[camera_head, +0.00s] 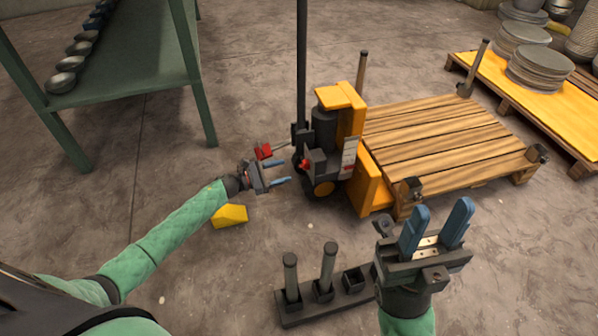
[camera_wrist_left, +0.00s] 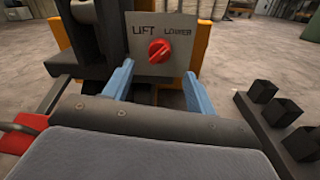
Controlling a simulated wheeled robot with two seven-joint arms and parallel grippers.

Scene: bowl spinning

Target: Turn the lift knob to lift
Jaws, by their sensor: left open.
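The red lift knob (camera_wrist_left: 158,50) sits on a grey panel (camera_wrist_left: 146,68) marked LIFT on the left and LOWER on the right, in the left wrist view. In the head view the knob (camera_head: 304,163) shows small on the near side of the yellow pallet jack (camera_head: 366,185). My left gripper (camera_head: 288,173) is open and empty, just short of the knob. In the left wrist view its blue fingers (camera_wrist_left: 158,88) stand apart below and to either side of the knob, not visibly touching it. My right gripper (camera_head: 440,222) is open and empty at the lower right.
A wooden pallet (camera_head: 450,140) lies on the jack's forks. A dark rack with upright posts (camera_head: 330,300) stands on the floor in front. A yellow block (camera_head: 230,215) lies under my left forearm. A green shelf (camera_head: 130,50) with bowls stands at upper left.

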